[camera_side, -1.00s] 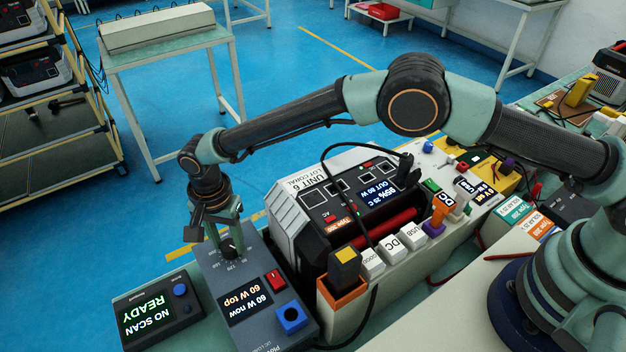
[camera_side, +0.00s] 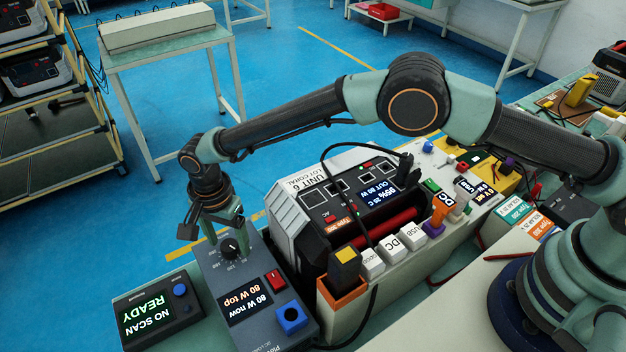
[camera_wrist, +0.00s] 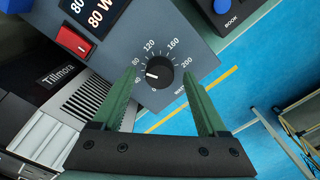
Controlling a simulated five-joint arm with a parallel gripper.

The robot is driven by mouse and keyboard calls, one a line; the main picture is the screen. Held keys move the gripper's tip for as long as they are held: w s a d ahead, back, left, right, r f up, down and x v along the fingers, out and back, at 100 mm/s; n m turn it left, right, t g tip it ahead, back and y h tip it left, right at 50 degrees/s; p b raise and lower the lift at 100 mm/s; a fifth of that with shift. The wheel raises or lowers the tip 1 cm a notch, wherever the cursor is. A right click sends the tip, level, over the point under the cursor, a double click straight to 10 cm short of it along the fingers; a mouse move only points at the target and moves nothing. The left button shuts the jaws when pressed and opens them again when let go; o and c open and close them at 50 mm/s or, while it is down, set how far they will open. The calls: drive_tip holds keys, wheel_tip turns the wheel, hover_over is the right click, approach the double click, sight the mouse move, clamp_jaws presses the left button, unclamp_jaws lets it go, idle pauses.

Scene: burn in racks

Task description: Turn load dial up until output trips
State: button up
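The load dial (camera_side: 231,247) is a round black knob on the grey load box (camera_side: 213,272). In the wrist view the dial (camera_wrist: 159,72) has a white pointer at its left, near the 80 mark of a scale up to 200. The load box's screen (camera_side: 244,303) reads 80 W now and 80 W top. My gripper (camera_side: 222,226) is above the dial. In the wrist view its green fingers (camera_wrist: 160,77) stand apart on either side of the dial, open and empty. The power unit (camera_side: 345,200), labelled Unit 6, has a lit screen (camera_side: 379,191) reading OUT 80 W.
A red switch (camera_side: 275,281) and a blue socket (camera_side: 291,318) sit on the load box. A scanner box (camera_side: 157,312) reading NO SCAN READY stands at left. A black cable (camera_side: 335,150) arches over the power unit. Blue floor lies beyond the bench.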

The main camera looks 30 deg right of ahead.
sight(231, 243)
drive_tip(key=shift+r, duration=0.1)
wheel_tip(231, 243, up, 12)
idle(0.6)
drive_tip(key=d+r+n+t+y, duration=0.15)
drive_tip(key=d+r+n, duration=0.25)
drive_tip(key=d+r, duration=1.4)
drive_tip(key=s+d+f+n+t, duration=0.1)
drive_tip(key=s+d+n+t, duration=0.1)
drive_tip(key=s+d, duration=0.5)
drive_tip(key=s+d+f+n+t+h, duration=0.1)
drive_tip(key=s+d+n+t, duration=0.1)
drive_tip(key=s+d+n, duration=0.2)
drive_tip(key=s+d, duration=0.3)
drive_tip(key=d, duration=0.4)
drive_tip(key=shift+d+f, duration=0.15)
drive_tip(key=shift+d, duration=0.2)
